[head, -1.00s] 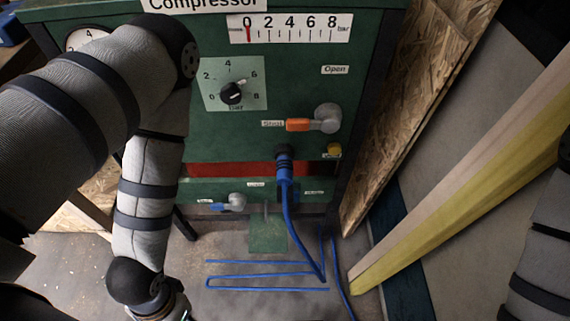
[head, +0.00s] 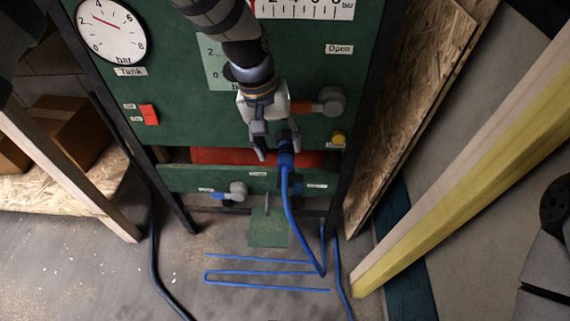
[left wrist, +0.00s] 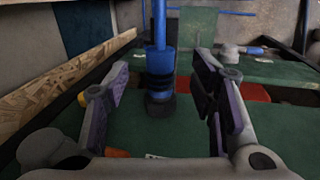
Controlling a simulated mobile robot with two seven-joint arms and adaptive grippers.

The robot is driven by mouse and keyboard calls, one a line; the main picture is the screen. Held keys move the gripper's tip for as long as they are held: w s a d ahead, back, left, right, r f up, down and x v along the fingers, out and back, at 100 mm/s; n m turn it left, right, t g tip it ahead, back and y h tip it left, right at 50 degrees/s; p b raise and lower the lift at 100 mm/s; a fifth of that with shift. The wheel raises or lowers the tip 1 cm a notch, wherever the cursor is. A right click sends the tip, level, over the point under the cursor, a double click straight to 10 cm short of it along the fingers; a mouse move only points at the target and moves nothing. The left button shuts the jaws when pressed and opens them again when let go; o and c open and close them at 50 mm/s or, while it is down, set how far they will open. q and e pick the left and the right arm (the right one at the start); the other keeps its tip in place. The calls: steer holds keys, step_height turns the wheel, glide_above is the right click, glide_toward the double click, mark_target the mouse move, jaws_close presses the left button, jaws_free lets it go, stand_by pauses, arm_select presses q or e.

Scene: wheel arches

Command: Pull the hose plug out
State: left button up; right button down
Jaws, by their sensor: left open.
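The blue hose plug (head: 286,160) sits in its dark socket on the front of the green compressor (head: 190,100). The blue hose (head: 293,216) hangs down from it to the floor. My left gripper (head: 273,150) is open in front of the panel, close to the plug. In the left wrist view, the plug (left wrist: 160,62) and its dark socket (left wrist: 160,101) show between the two spread fingers of my left gripper (left wrist: 162,85). I see no contact between fingers and plug. My right gripper is not visible; only part of my right arm shows at the right edge.
An orange-handled valve (head: 325,102) is just above right of the plug, with a yellow button (head: 338,138) below it. A lower valve (head: 237,190) is beneath. A yellow-faced wooden beam (head: 460,190) leans at right. A dark cable (head: 154,230) runs down at left.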

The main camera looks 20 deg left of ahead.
mark_target(284, 162)
arm_select(q)
steer(key=f, duration=0.3)
steer(key=d+f, duration=0.1)
steer(key=f, duration=0.2)
steer(key=shift+w+d+f+b, duration=0.15)
steer(key=shift+f+b, duration=0.05)
steer(key=shift+b, duration=0.15)
jaws_close()
